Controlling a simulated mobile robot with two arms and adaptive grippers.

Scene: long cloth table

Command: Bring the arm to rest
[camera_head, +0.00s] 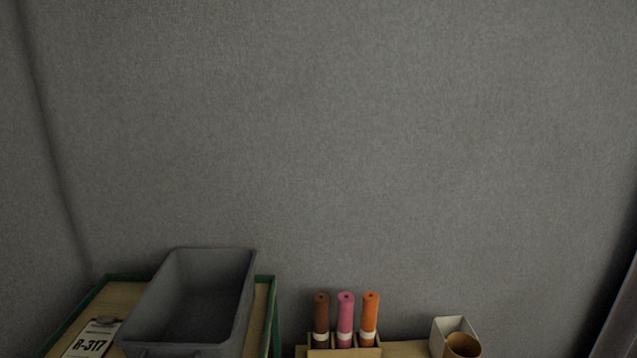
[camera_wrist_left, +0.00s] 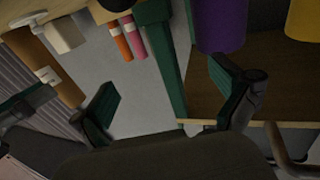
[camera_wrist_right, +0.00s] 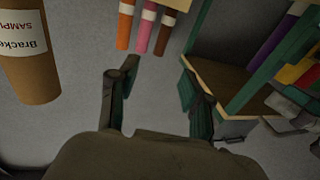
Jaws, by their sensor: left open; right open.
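Neither of my grippers shows in the head view. My left gripper (camera_wrist_left: 168,92) shows in the left wrist view with its two green-padded fingers wide apart and nothing between them. My right gripper (camera_wrist_right: 160,88) shows in the right wrist view, also with its fingers apart and empty. Both wrist views look past the fingers at grey surface and at things farther off. The arms themselves are mostly out of view.
In the head view a grey bin (camera_head: 197,300) sits on a green-edged wooden surface beside an R-317 label (camera_head: 90,342). Brown, pink and orange rolls (camera_head: 345,318) stand in a holder. A white container (camera_head: 450,328) is right. A labelled brown cylinder (camera_wrist_right: 28,75) shows in the right wrist view.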

